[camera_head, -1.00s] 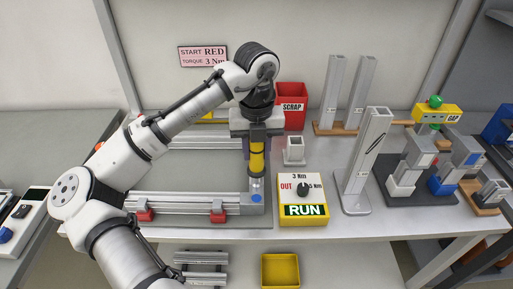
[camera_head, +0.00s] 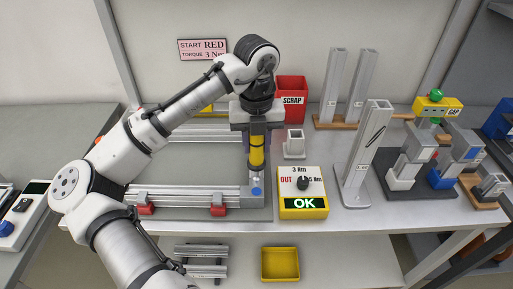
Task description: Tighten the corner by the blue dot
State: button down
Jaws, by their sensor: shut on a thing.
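My gripper (camera_head: 257,128) is shut on a yellow and black driver tool (camera_head: 257,152), held upright with its tip down. The tip is at the front right corner of an aluminium profile frame, next to the blue dot (camera_head: 256,191). Whether the tip sits in the screw cannot be told. The front rail (camera_head: 180,198) of the frame is held by red clamps (camera_head: 218,210). The yellow and white torque box (camera_head: 302,196) right of the corner shows a green "OK", with a dark knob and the marks "3 Nm" and "OUT".
A red SCRAP bin (camera_head: 291,88) stands behind the gripper. A small grey holder (camera_head: 294,143) and tall profiles (camera_head: 367,150) stand to the right. A sign (camera_head: 203,49) on the wall reads "START RED, TORQUE 3 Nm". A yellow tray (camera_head: 280,264) lies below the front edge.

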jog(key=shift+s, duration=0.1)
jog(key=shift+r+p, duration=1.3)
jog(key=shift+r, duration=1.2)
